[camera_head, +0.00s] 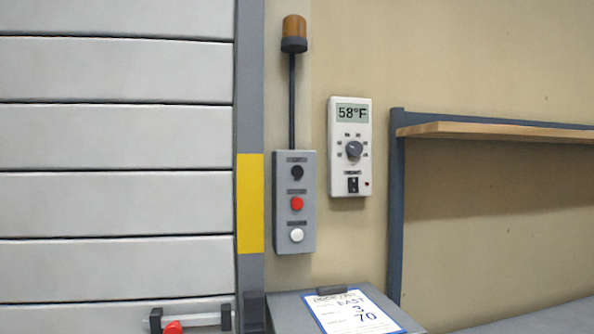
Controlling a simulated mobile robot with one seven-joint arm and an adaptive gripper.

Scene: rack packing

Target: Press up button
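A grey control box (280,240) is mounted on the wall just right of the door frame. It has three round buttons in a column: a black one (297,172) on top, a red one (297,203) in the middle and a white one (297,235) at the bottom. A small dark label sits above each button, too small to read, so I cannot tell from the lettering which is up. All three buttons are unobstructed. My gripper is not in view.
A slatted door (115,137) fills the left, with a red-and-grey latch-like part (190,318) low down. An amber beacon (294,30) tops the box's pole. A thermostat (350,180), a wooden shelf (490,130) and a clipboard-like sheet (335,308) lie to the right.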

